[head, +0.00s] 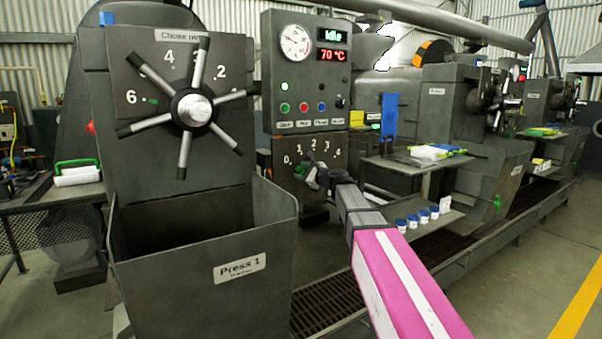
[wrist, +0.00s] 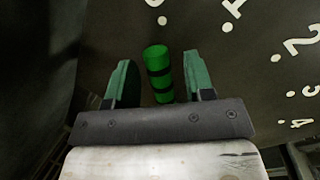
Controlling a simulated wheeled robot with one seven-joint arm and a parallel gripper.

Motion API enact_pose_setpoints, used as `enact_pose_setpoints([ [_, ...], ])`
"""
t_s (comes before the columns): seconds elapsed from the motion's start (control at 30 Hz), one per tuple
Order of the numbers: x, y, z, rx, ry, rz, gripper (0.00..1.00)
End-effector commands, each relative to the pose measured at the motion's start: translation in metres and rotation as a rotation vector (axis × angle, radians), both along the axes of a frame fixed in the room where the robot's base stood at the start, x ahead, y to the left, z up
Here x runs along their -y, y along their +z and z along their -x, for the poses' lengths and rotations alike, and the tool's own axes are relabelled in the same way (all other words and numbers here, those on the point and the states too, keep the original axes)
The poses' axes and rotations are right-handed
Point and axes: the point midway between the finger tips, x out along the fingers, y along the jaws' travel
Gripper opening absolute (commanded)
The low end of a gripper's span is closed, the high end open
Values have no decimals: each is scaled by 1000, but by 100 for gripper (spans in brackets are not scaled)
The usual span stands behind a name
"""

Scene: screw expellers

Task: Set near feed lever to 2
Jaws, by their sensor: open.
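The near feed lever's dial plate (head: 333,158) is on Press 1, below the control panel, with white numerals from 0 upward. In the wrist view, the lever's green handle with black bands (wrist: 159,66) stands between my two fingers. It lies near the low-number end of the scale; the exact setting is hard to read. The numeral 2 (wrist: 290,47) is to its right. My gripper (wrist: 160,84) is open around the handle, with a gap visible on each side. In the head view my gripper (head: 311,178) covers the lever's lower part.
Above the dial is the control panel (head: 306,75), showing Idle and 70 °C. To the left are a spoked handwheel (head: 194,110) and the open Press 1 bin (head: 190,285). A shelf with several blue-lidded jars (head: 412,221) is right of my arm. Further presses stand beyond.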

Motion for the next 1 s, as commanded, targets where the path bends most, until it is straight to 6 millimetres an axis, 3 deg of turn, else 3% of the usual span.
enact_pose_setpoints([
  [0.4, -7, 0, -6, 0, -1, 1, 48],
  [0.43, -7, 0, -6, 0, -1, 1, 45],
  [0.57, -7, 0, -6, 0, -1, 1, 3],
  [0.6, -7, 0, -6, 0, -1, 1, 0],
  [1.0, -1, 5, -10, -35, -1, -53, 0],
])
